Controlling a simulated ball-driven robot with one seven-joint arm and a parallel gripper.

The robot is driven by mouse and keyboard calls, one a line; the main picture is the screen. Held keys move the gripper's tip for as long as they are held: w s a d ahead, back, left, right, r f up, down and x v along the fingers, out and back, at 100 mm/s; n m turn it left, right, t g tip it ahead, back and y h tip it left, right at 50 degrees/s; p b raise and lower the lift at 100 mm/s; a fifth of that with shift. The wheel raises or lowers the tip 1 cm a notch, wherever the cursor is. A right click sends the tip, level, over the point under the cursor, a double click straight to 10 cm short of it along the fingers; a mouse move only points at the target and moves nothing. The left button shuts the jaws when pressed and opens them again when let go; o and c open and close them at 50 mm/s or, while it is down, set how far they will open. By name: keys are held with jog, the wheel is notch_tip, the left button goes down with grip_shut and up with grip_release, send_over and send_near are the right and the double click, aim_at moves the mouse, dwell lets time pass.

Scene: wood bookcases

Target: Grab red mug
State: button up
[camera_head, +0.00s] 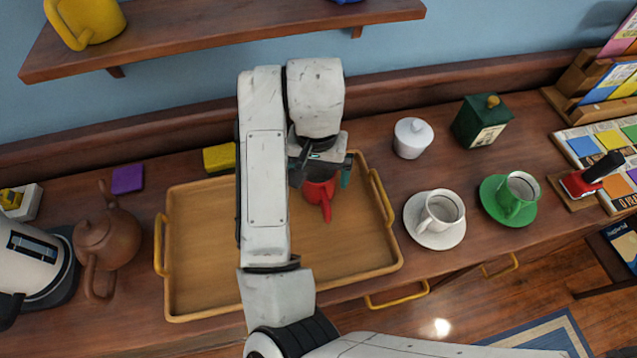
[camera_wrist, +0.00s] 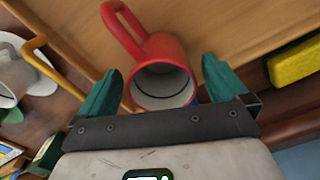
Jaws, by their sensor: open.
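The red mug (camera_head: 319,189) stands on the wooden tray (camera_head: 215,295), in its right half, partly hidden under my gripper in the head view. My gripper (camera_head: 322,178) is directly above the mug, pointing down. In the wrist view the red mug (camera_wrist: 158,72) lies between and just beyond the two green fingertips of my gripper (camera_wrist: 158,82), with a white inside and its handle pointing away to the upper left. The fingers are apart, one on each side of the mug's rim. I cannot tell whether either finger touches it.
A white cup on a saucer (camera_head: 436,216) and a green cup on a saucer (camera_head: 509,197) stand right of the tray. A white lidded pot (camera_head: 412,138) and green canister (camera_head: 482,120) are behind. A brown teapot (camera_head: 103,241) stands left. A shelf (camera_head: 215,27) overhangs the back.

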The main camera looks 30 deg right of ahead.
jog(key=shift+w+d+f, duration=0.1)
jog(key=shift+f, duration=2.45)
jog(key=c, duration=1.2)
